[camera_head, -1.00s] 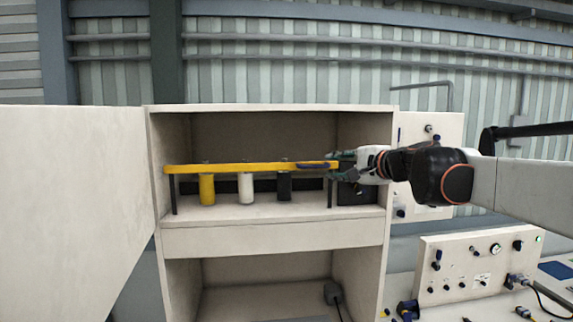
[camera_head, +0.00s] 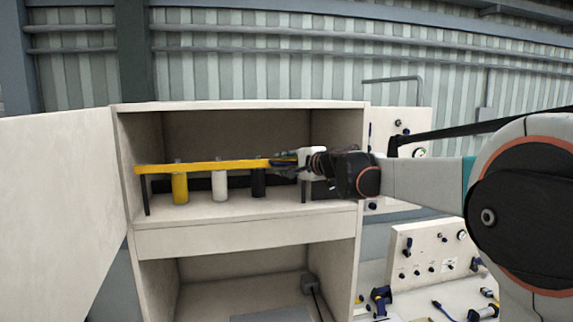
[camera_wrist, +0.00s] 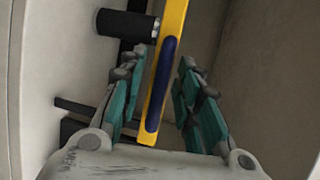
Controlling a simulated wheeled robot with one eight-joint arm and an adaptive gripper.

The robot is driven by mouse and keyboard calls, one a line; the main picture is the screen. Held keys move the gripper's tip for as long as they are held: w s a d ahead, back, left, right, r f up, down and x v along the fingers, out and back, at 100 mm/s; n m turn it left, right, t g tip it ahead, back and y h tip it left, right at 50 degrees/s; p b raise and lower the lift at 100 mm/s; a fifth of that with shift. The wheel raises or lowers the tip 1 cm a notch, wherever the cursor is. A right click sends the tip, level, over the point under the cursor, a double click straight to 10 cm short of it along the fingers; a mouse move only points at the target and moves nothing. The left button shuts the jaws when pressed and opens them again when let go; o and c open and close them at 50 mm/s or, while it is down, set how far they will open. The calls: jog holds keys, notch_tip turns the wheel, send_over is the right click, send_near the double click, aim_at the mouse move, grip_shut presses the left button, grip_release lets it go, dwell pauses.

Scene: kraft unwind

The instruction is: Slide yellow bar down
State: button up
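The yellow bar (camera_head: 205,168) lies level across the upper compartment of the cabinet, above three cylinders: yellow (camera_head: 180,188), white (camera_head: 219,186) and black (camera_head: 258,183). Its right end carries a dark blue grip, which shows in the wrist view (camera_wrist: 162,83). My gripper (camera_head: 280,158) reaches in from the right at the bar's right end and partly covers it. In the wrist view my gripper (camera_wrist: 163,68) is open, with its teal fingers on both sides of the bar and grip. Gaps show on both sides, so the fingers appear not to press on it.
The cabinet (camera_head: 245,238) has an open door (camera_head: 60,210) at left and side walls close around the compartment. Its right wall stands near my wrist. A panel with knobs and a gauge (camera_head: 430,252) stands at right.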

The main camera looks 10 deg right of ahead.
grip_shut()
notch_tip(320, 180, down, 10)
jog(key=b, duration=0.7)
jog(key=shift+f, duration=0.25)
grip_release()
jog(key=shift+r, duration=0.1)
jog(key=shift+s, duration=0.1)
jog(key=v, duration=1.2)
